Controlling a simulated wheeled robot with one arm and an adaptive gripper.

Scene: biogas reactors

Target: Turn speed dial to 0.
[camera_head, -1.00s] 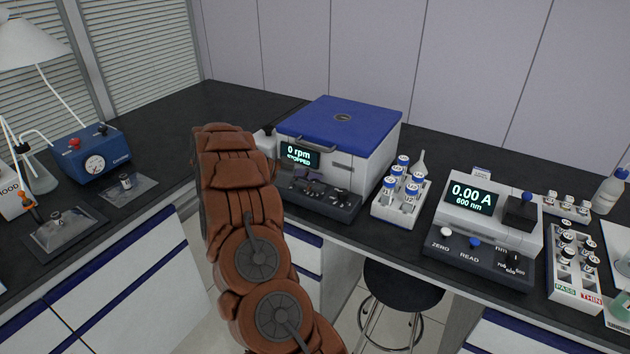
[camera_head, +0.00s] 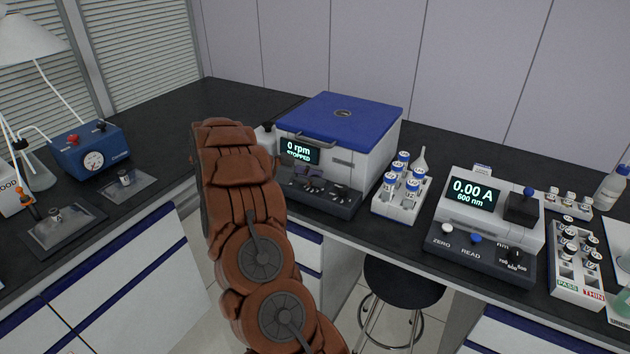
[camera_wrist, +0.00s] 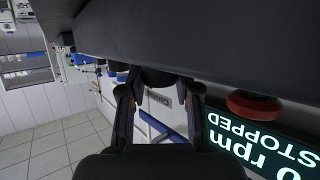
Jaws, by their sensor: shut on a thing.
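The white centrifuge with a blue lid (camera_head: 345,112) stands on the dark bench. Its display (camera_head: 300,150) reads 0 rpm, STOPPED, and also shows upside down in the wrist view (camera_wrist: 265,145). Its dark control panel (camera_head: 335,203) lies below the display, partly behind my arm. My gripper (camera_wrist: 158,88) is at this panel, with its fingers on both sides of a dark knob (camera_wrist: 157,77) and shut on it. The knob's pointer and scale cannot be read here. In the head view my gripper (camera_head: 314,182) is small and covers part of the panel.
A red button (camera_wrist: 254,105) sits close to the fingers in the wrist view. A white vial rack (camera_head: 400,208) stands right of the centrifuge, then a photometer (camera_head: 488,225) reading 0.00 A. A blue pump box (camera_head: 90,148) is at left. A stool (camera_head: 400,290) stands below the bench.

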